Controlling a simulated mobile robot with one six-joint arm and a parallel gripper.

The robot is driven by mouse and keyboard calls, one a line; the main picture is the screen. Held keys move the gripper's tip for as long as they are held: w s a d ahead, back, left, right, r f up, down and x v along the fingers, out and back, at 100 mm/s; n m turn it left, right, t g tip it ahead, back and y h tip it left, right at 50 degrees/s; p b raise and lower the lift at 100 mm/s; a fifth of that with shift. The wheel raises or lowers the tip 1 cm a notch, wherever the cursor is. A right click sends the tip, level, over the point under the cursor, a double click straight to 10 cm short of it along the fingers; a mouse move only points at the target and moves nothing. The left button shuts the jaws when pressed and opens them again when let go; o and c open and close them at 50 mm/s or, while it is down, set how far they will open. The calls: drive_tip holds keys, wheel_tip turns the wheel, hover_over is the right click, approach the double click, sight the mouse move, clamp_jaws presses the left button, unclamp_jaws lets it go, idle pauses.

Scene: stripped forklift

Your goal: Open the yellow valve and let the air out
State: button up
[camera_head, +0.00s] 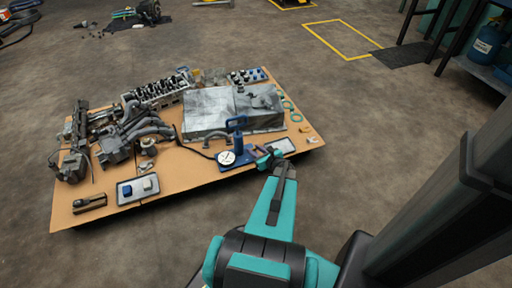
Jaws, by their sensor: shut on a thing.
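A blue hand pump (238,142) with a round white gauge (226,158) stands upright at the front edge of the brown board. My gripper (267,157) reaches from the front to the right end of the pump's blue base. It is shut on a small part there. The fingers cover most of that part, and its colour and shape are too small to tell. I cannot make out a yellow valve for certain, nor how it is turned.
The brown board (190,178) carries a large grey metal block (225,112), a cylinder head (158,90), manifold parts (145,130) and a tray with blue and white pieces (138,189). A small tray (281,145) lies close right of my gripper. The floor at front left is clear.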

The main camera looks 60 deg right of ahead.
drive_tip(key=shift+s+d+n+t+y+p, duration=0.15)
drive_tip(key=shift+d+n+y+p, duration=0.1)
drive_tip(key=shift+n+y+p, duration=0.8)
drive_tip(key=shift+d+n+t+y+p, duration=0.25)
drive_tip(key=shift+n+y+p, duration=0.55)
drive_tip(key=shift+y+p, duration=0.45)
drive_tip(key=shift+s+d+n+t+y+p, duration=0.1)
drive_tip(key=shift+d+n+y+p, duration=0.15)
drive_tip(key=shift+n+y+p, duration=0.9)
drive_tip(key=shift+w+d+n+g+y+p, duration=0.15)
drive_tip(key=shift+n+g+y+p, duration=0.15)
drive_tip(key=shift+n+y+p, duration=0.9)
drive_tip(key=shift+d+f+n+g+y, duration=0.15)
drive_tip(key=shift+n+g+y, duration=0.15)
drive_tip(key=shift+n+y, duration=0.55)
drive_tip(key=shift+w+f+n+g+y+b, duration=0.1)
drive_tip(key=shift+n+g+y+b, duration=0.3)
drive_tip(key=shift+n+y+b, duration=0.45)
drive_tip(key=shift+n+g+y+b, duration=0.4)
drive_tip(key=shift+y+b, duration=0.25)
drive_tip(key=shift+b, duration=0.35)
drive_tip(key=n+g+y+b, duration=0.1)
drive_tip(key=n+y+b, duration=0.1)
drive_tip(key=b, duration=0.4)
drive_tip(key=shift+w+f+g+b, duration=0.1)
drive_tip(key=shift+w+g+b, duration=0.05)
drive_tip(key=shift+g+b, duration=0.2)
drive_tip(key=shift+r+n+g+y+b, duration=0.25)
drive_tip(key=shift+n+g+y+b, duration=0.4)
drive_tip(key=shift+b, duration=1)
